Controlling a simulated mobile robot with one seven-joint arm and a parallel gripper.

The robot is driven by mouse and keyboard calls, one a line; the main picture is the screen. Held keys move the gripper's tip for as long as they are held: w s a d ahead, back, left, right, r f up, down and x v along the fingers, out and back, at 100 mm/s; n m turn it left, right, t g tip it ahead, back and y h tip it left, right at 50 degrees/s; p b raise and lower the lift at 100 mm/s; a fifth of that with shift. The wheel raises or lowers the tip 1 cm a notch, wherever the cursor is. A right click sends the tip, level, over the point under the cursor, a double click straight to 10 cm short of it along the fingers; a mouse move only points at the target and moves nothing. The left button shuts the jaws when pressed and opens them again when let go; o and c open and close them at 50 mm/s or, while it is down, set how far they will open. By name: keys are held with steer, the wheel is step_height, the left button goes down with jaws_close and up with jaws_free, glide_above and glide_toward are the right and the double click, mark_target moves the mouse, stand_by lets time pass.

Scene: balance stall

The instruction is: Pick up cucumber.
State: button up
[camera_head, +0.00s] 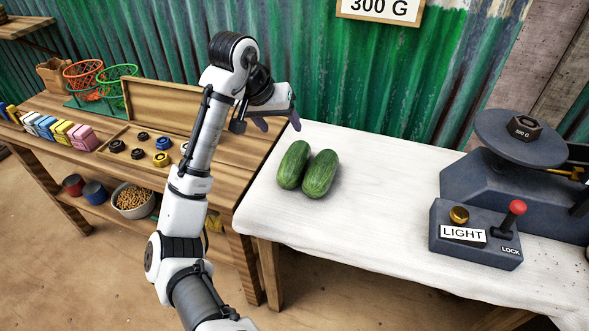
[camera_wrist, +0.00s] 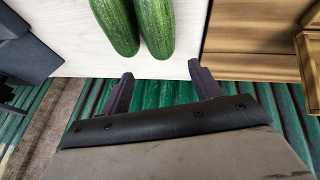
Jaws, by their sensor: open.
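Two green cucumbers lie side by side on the white table. The left cucumber (camera_head: 293,165) and the right cucumber (camera_head: 320,174) seem to touch or nearly touch. In the wrist view they show at the top, one cucumber (camera_wrist: 117,24) beside the other (camera_wrist: 155,26). My gripper (camera_head: 278,122) is at the back left edge of the white table, behind the cucumbers. In the wrist view my gripper (camera_wrist: 162,88) is open and empty, its fingertips short of the cucumber ends.
A dark scale (camera_head: 510,190) with a hex weight (camera_head: 524,127) stands on the white table (camera_head: 380,200) at right, behind a LIGHT/LOCK box (camera_head: 475,236). A wooden bench (camera_head: 90,125) with nuts and baskets is at left. A green corrugated wall (camera_head: 330,75) rises behind.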

mark_target(293, 151)
steer(key=b+x, duration=0.1)
steer(key=x, duration=0.7)
steer(key=shift+f+b, duration=0.3)
steer(key=shift+f, duration=0.05)
steer(key=shift+x, duration=2.55)
steer(key=shift+s+f, duration=0.1)
steer(key=shift+s, duration=0.05)
steer(key=c, duration=0.7)
steer(key=shift+c, duration=0.3)
